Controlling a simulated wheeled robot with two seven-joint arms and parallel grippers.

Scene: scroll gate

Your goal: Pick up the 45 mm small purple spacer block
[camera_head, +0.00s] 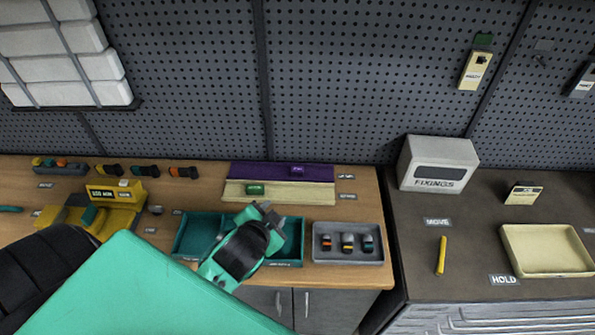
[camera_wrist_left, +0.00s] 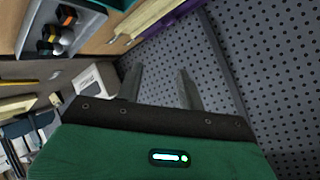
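A small purple block (camera_head: 297,171) with a pale mark rests on the long purple strip (camera_head: 240,171) at the back of the wooden bench. It looks like the spacer block; its length cannot be read. My left gripper (camera_head: 266,211) is above the teal tray, in front of and to the left of the block, and apart from it. In the left wrist view my left gripper's two fingers (camera_wrist_left: 159,86) are spread with nothing between them. The purple strip also shows at the top of that view (camera_wrist_left: 186,10), but I cannot make out the block there. My right gripper is not in view.
A green block (camera_head: 255,189) sits on the cream strip (camera_head: 305,193) in front of the purple one. The teal tray (camera_head: 195,237) lies under my left gripper. A grey tray (camera_head: 347,257) holds three small items. A yellow fixture (camera_head: 120,197) stands left; pegboard (camera_head: 340,80) rises behind.

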